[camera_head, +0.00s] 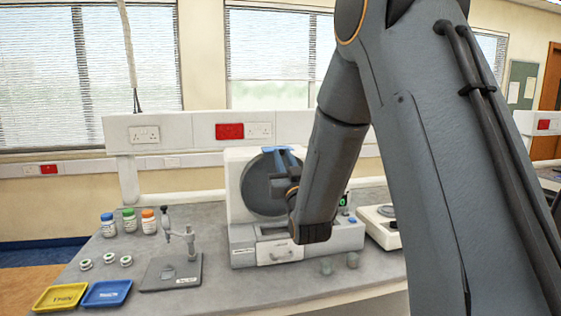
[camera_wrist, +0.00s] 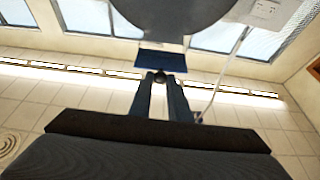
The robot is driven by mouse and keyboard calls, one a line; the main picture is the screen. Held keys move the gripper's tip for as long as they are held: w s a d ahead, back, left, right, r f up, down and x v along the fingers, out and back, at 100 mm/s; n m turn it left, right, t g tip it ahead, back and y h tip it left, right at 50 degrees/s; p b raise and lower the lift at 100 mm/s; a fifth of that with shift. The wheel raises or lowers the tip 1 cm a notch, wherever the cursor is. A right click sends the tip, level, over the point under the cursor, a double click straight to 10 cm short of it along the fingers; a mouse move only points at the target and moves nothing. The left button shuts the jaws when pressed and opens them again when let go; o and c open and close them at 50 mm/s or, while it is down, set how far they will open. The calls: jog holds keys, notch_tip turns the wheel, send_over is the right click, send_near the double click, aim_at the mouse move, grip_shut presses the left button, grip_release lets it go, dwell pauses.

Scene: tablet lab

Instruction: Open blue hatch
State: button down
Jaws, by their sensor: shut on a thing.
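The blue hatch (camera_head: 284,149) shows as a small blue piece at the top of the grey-white machine (camera_head: 236,192), in front of its round dark disc (camera_head: 258,188). In the wrist view it is a blue bar (camera_wrist: 160,61) just below a round grey part. My gripper (camera_head: 288,170) is at the machine's front, partly hidden by my arm. In the wrist view the two fingers of my gripper (camera_wrist: 160,77) are close together, shut at the lower edge of the blue bar. A small dark round thing shows between the fingertips. My arm hides the machine's right part.
A drawer (camera_head: 280,251) is below the disc. At left stand several capped bottles (camera_head: 129,220), a small stand (camera_head: 172,270), a yellow tray (camera_head: 62,296) and a blue tray (camera_head: 107,293). A white device (camera_head: 381,226) is at right. The front middle of the bench is mostly clear.

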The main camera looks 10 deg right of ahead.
jog(key=shift+s+d, duration=0.15)
jog(key=shift+s, duration=0.8)
jog(key=c, duration=1.7)
grip_release()
jog(key=shift+o, duration=0.2)
jog(key=shift+b, duration=0.3)
jog(key=b+v, duration=0.3)
jog(key=v, duration=0.4)
jog(key=shift+s+f, duration=0.25)
jog(key=shift+s, duration=0.1)
